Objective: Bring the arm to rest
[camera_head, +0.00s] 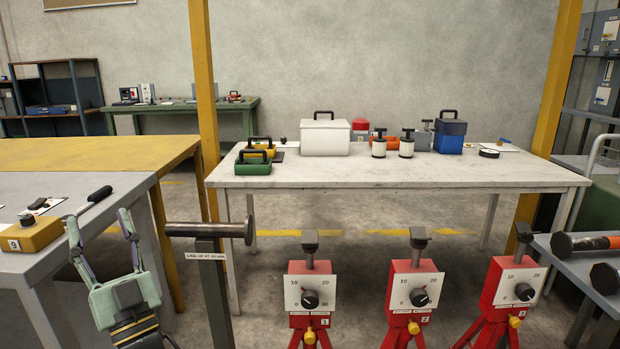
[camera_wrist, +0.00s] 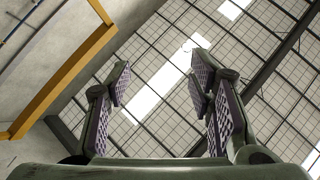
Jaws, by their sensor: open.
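My gripper (camera_head: 101,226) is at the lower left of the head view, pointing up, with its fingers spread apart and nothing between them. It is in front of the grey table at the left. The wrist view shows the same open gripper (camera_wrist: 160,85), with its padded fingers well apart against the ceiling grid. A dark flanged spool (camera_head: 212,229) lies level on a grey post (camera_head: 214,290) just right of my gripper, apart from it. The post carries a small label that is hard to read in full.
Three red stands (camera_head: 309,292) with dials stand right of the post. A white table (camera_head: 400,174) behind holds a white box (camera_head: 325,137) and other items. A yellow block (camera_head: 30,233) sits on the left table (camera_head: 95,215). Dumbbell-like pieces (camera_head: 585,242) lie at right.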

